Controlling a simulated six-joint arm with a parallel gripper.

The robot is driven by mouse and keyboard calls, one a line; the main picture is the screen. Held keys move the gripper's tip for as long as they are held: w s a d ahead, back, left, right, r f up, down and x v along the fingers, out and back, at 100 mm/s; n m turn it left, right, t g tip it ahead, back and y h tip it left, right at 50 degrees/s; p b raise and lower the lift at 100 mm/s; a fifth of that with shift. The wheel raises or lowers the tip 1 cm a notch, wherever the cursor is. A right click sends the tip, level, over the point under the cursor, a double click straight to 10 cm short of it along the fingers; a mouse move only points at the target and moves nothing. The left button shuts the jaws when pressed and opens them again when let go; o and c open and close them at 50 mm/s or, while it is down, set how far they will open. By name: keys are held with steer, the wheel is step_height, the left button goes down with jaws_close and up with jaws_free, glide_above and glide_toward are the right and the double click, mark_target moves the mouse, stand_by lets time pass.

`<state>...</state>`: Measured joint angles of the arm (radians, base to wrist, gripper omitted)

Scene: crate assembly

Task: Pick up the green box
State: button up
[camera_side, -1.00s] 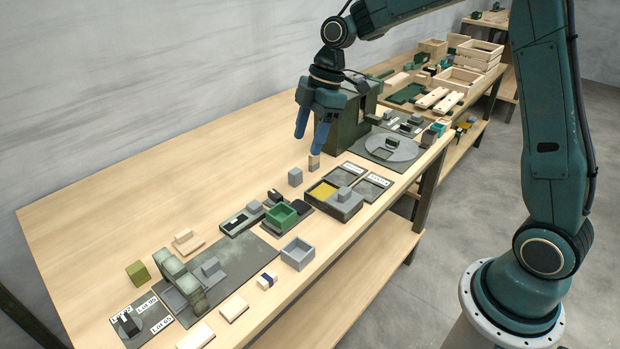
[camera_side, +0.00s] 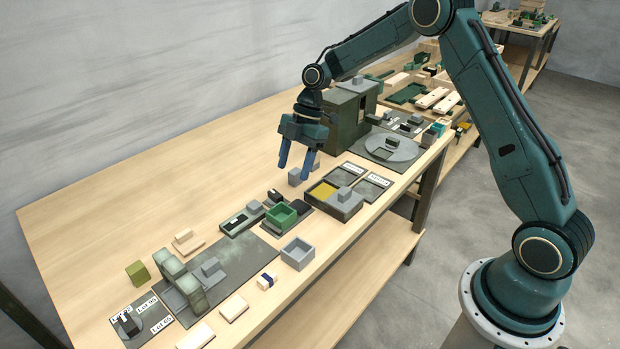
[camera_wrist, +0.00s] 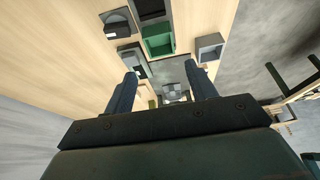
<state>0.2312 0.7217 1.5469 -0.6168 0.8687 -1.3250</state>
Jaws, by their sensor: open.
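The green box (camera_side: 281,216) is a small open-topped box standing on a dark plate near the middle of the bench in the side view. It also shows in the wrist view (camera_wrist: 158,40), upper middle, beyond the fingertips. My gripper (camera_side: 295,173) hangs above the bench with its blue fingers pointing down, up and slightly right of the green box in the side picture. In the wrist view my gripper (camera_wrist: 161,70) has its fingers apart, with nothing held between them. The fingers are not touching the green box.
A grey open box (camera_side: 298,253) stands just below the green box in the picture. A grey block (camera_side: 294,177) is close behind the fingers. The bench's back left is clear.

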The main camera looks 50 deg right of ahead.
glide_above(283, 210)
steer(key=s, duration=0.2)
step_height(283, 210, down, 7)
steer(key=shift+f, duration=0.1)
steer(key=shift+x, duration=2.55)
steer(key=shift+w+d, duration=0.15)
steer(key=shift+c, duration=0.5)
steer(key=c, duration=0.6)
step_height(283, 210, up, 20)
